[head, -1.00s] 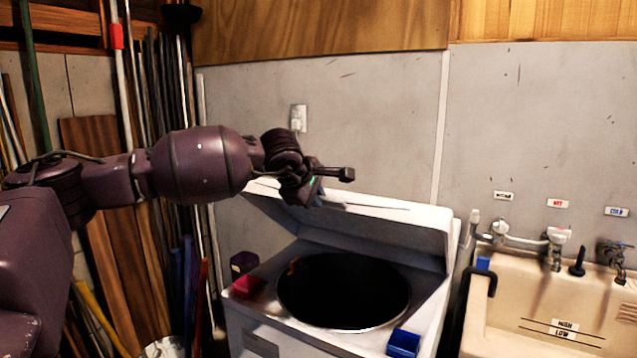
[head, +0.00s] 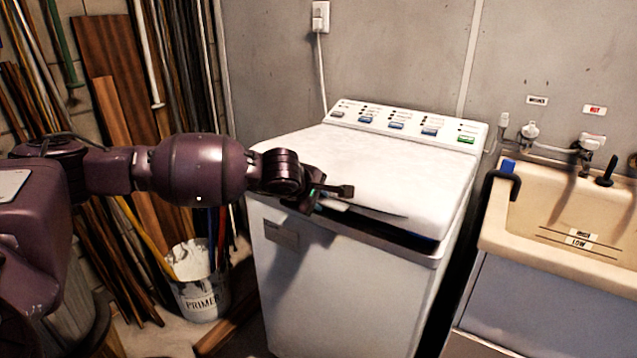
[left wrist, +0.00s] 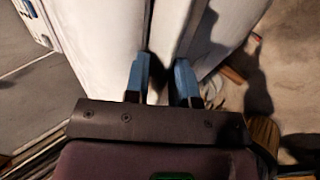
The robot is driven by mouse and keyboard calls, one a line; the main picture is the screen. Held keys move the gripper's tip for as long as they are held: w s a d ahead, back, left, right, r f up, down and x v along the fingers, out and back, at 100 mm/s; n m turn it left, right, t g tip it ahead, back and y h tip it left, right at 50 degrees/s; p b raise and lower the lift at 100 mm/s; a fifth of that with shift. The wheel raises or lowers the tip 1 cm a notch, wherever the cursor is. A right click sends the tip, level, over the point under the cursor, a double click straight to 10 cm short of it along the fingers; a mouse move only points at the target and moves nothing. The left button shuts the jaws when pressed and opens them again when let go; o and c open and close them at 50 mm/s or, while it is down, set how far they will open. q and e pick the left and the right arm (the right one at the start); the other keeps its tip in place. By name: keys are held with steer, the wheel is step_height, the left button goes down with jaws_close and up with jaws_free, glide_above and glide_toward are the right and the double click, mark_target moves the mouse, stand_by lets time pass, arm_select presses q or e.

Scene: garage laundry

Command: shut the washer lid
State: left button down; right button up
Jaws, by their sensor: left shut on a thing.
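The white washer (head: 345,295) stands in the middle of the head view. Its lid (head: 390,165) lies almost flat over the opening, with a thin dark gap still showing along the front right edge. The tub is hidden under the lid. My left gripper (head: 330,197) is at the lid's front edge, shut on it. In the left wrist view its two blue fingertips (left wrist: 163,78) are on either side of the lid's edge. My right gripper is not in view.
The control panel (head: 408,121) runs along the washer's back. A beige sink (head: 570,225) with taps stands close on the right. A primer bucket (head: 198,282) and several leaning poles and boards (head: 118,120) are on the left.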

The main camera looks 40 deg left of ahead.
arm_select(q)
steer(key=shift+w+f, duration=0.1)
steer(key=shift+f, duration=0.15)
steer(key=shift+r, duration=0.15)
steer(key=c, duration=1.1)
jaws_free()
steer(key=shift+w, duration=0.1)
steer(key=shift+c, duration=0.2)
steer(key=shift+r, duration=0.1)
steer(key=shift+r, duration=0.15)
steer(key=p+v, duration=0.2)
steer(key=v, duration=0.8)
steer(key=shift+s+f+p, duration=0.25)
steer(key=shift+s+p, duration=0.1)
steer(key=shift+s, duration=0.15)
